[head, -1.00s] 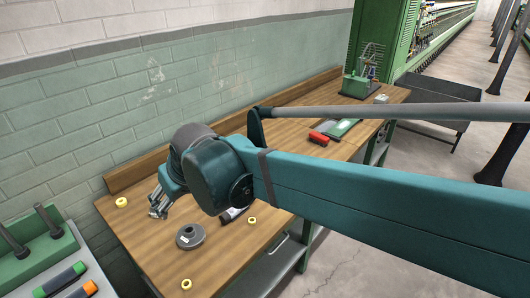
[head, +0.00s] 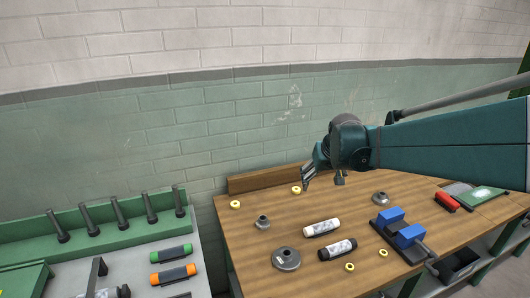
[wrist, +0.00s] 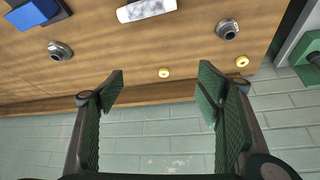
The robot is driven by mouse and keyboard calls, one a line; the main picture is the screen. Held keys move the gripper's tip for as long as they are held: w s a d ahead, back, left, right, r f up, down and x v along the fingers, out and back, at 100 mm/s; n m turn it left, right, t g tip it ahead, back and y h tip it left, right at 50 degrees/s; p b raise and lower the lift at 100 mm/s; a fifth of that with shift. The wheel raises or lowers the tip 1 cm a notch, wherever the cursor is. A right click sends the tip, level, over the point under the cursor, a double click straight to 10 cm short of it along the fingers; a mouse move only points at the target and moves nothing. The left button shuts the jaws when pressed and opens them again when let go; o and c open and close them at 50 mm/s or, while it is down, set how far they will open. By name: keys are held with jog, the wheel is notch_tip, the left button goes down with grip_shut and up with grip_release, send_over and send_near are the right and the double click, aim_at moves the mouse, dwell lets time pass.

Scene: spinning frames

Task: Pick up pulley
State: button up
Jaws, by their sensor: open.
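Several round grey metal parts that look like pulleys lie on the wooden bench (head: 330,270). The largest, a wide disc with a hub (head: 287,258), is near the front left. A smaller grey flanged part (head: 263,222) lies behind it, and another (head: 380,198) lies farther right. Two such parts show in the wrist view, one at left (wrist: 60,51) and one at right (wrist: 227,30). I cannot tell which one is meant. My gripper (head: 309,178) is above the bench's back edge; in the wrist view its fingers (wrist: 161,82) are spread and empty.
Yellow rings (head: 235,205), a white bobbin (head: 322,228), a black-ended bobbin (head: 338,249) and a blue vise (head: 398,228) lie on the bench. A red object (head: 447,202) is farther right. A green rack with dark pegs (head: 118,212) stands left. The brick wall is behind.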

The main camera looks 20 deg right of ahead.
jog(key=w+d+f+m+p, duration=0.1)
jog(key=w+d+f, duration=0.2)
jog(key=d, duration=0.7)
jog(key=w+d+f+p, duration=0.1)
jog(key=w+d+f, duration=0.15)
jog(key=d, duration=0.65)
jog(key=m+g+p, duration=0.2)
send_over(381, 197)
jog(key=s, duration=0.2)
jog(key=shift+h, duration=0.4)
jog(key=f, duration=1.1)
jog(key=shift+w+f, duration=0.25)
jog(key=shift+d+f, duration=0.15)
jog(key=shift+f, duration=0.1)
jog(key=shift+x, duration=1.2)
jog(key=shift+w, duration=0.1)
jog(key=shift+x, duration=2.6)
